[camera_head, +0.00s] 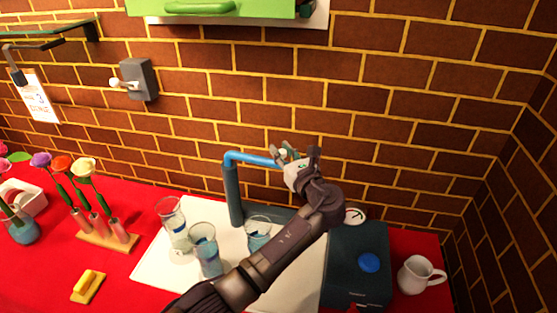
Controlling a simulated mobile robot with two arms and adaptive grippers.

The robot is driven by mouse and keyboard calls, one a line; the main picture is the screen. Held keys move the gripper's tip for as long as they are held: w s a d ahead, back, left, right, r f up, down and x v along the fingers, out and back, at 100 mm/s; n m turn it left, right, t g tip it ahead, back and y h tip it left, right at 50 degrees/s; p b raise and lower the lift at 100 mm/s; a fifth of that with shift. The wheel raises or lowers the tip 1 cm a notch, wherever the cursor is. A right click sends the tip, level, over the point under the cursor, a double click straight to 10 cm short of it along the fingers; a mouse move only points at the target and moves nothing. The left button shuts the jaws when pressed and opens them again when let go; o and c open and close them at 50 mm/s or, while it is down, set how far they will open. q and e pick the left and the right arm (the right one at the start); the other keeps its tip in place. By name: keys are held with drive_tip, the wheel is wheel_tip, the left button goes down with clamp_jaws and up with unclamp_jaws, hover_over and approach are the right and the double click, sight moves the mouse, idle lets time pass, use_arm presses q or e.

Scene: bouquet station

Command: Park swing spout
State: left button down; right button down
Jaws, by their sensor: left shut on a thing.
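The swing spout (252,157) is a blue horizontal tube on top of a dark upright post (233,196). It points to the right from the post in the head view. My left gripper (287,157) is at the spout's free right end and is shut on it. The gripper covers the tip of the spout. My right gripper is not in view.
Glasses (206,250) with bluish contents stand on a white mat (155,262) below the spout. My left arm crosses over the mat. A dark box with a blue button (369,262) and a white pitcher (417,274) stand right.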

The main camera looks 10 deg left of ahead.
use_arm(q)
drive_tip(key=shift+w+n+g+y, duration=0.4)
drive_tip(key=shift+w+y, duration=0.1)
drive_tip(key=shift+w, duration=0.05)
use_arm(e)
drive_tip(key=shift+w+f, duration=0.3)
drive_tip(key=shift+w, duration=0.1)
use_arm(q)
drive_tip(key=c, duration=0.9)
unclamp_jaws()
drive_tip(key=shift+c, duration=0.2)
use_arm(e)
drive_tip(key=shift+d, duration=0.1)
use_arm(q)
drive_tip(key=shift+d, duration=0.1)
drive_tip(key=v, duration=0.7)
drive_tip(key=shift+s, duration=0.2)
drive_tip(key=shift+d, duration=0.1)
